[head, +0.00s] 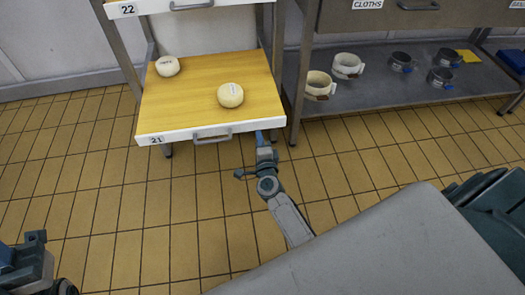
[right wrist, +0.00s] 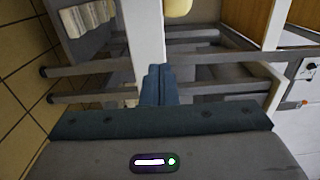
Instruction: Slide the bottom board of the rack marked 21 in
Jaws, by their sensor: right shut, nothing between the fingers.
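The bottom board marked 21 (head: 185,108) is a yellow wooden board with a white front edge and a grey handle (head: 211,136). It sticks out of the rack (head: 122,50) towards me. My right gripper (head: 261,138) is shut and empty at the right end of the front edge. In the right wrist view its fingertips (right wrist: 159,72) meet the white edge (right wrist: 147,35); I cannot tell if they touch. Part of my left gripper (head: 30,262) shows at bottom left, its fingers unclear.
The board marked 22 (head: 150,8) is above. To the right stands a grey bench marked CLOTHS (head: 390,15), with pale cups (head: 347,66) and dark metal cups (head: 440,77) on its lower shelf (head: 400,95). The tiled floor (head: 130,215) before the rack is clear.

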